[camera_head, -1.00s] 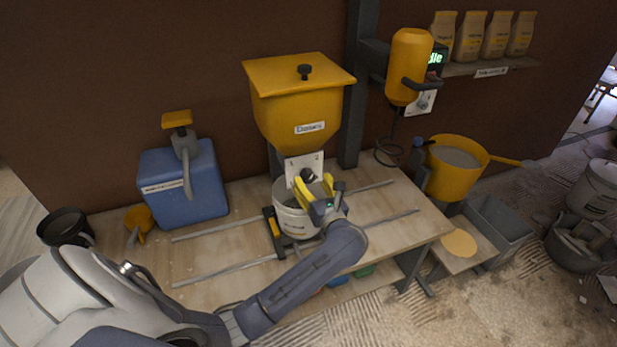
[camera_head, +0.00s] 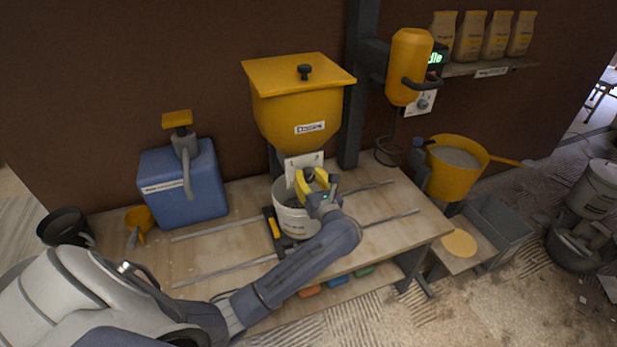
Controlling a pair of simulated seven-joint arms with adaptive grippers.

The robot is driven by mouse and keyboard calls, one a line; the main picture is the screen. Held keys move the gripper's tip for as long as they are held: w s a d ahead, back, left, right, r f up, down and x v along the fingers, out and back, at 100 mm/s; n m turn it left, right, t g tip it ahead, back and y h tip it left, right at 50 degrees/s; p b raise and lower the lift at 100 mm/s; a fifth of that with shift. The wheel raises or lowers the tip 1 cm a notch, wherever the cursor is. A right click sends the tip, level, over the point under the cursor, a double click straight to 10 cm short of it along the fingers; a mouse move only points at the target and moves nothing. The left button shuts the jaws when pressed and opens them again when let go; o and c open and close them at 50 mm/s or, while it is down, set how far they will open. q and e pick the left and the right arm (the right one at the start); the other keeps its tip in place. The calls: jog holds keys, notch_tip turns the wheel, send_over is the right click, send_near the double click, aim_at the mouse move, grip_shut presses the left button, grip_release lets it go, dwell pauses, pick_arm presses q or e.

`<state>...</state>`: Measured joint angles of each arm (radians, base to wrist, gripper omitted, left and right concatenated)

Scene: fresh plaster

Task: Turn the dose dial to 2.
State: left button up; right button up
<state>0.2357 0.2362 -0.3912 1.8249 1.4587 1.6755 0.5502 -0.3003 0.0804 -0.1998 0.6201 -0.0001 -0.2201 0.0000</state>
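A yellow hopper (camera_head: 300,110) with a label stands over the bench. Below it is the white dose dial plate (camera_head: 303,160), with "2" readable at its upper right. The dial's knob is hidden behind my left gripper (camera_head: 311,181), so its pointing direction does not show. The gripper's yellow fingers are at the plate's lower part, above the bucket. I cannot tell whether they touch or close on the knob. A white bucket (camera_head: 291,217) stands under the hopper, partly covered by my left gripper and arm. My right gripper is not in view.
A blue pump canister (camera_head: 180,190), a yellow scoop (camera_head: 140,220) and a black cup (camera_head: 65,226) stand at left. Rails run along the bench (camera_head: 215,260). At right are a yellow mixer (camera_head: 410,65), a yellow bucket (camera_head: 455,180) and a grey bin (camera_head: 499,228).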

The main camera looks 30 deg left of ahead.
pick_arm(q)
grip_shut()
jog(key=shift+r, duration=0.1)
jog(key=shift+r+m, duration=0.1)
jog(key=shift+m, duration=0.9)
jog(key=o, duration=0.7)
grip_release()
